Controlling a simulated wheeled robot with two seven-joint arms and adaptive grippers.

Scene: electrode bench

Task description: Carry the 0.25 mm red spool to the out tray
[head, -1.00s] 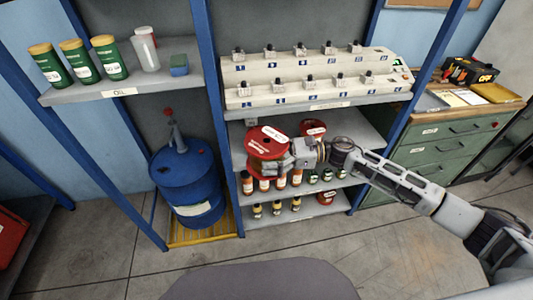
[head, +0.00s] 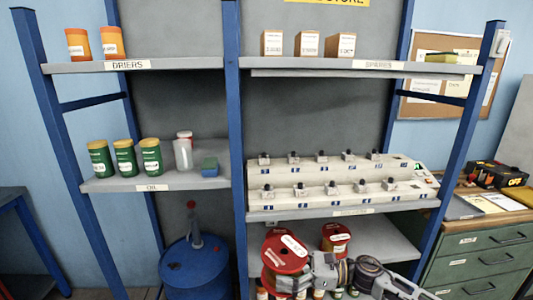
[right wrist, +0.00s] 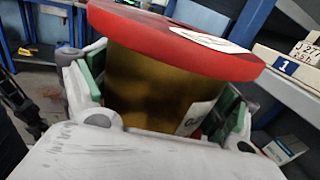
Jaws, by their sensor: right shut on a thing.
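A red spool (head: 286,252) with a white label is held in my right gripper (head: 297,283) at the front of the shelf below the numbered rack. In the right wrist view the spool (right wrist: 165,85) fills the middle, its red flange on top and a brass-coloured winding below. The fingers with green pads (right wrist: 160,100) close on it from both sides. A second red spool (head: 336,238) stands behind on the same shelf. The out tray is not clearly seen. My left gripper is not in view.
The numbered rack (head: 335,188) sits on the shelf above. A blue drum (head: 195,268) stands lower left. Blue uprights (head: 233,130) frame the shelves. A green drawer cabinet (head: 480,255) at right bears papers, a yellow-orange tray (head: 526,194) and a black box (head: 497,175).

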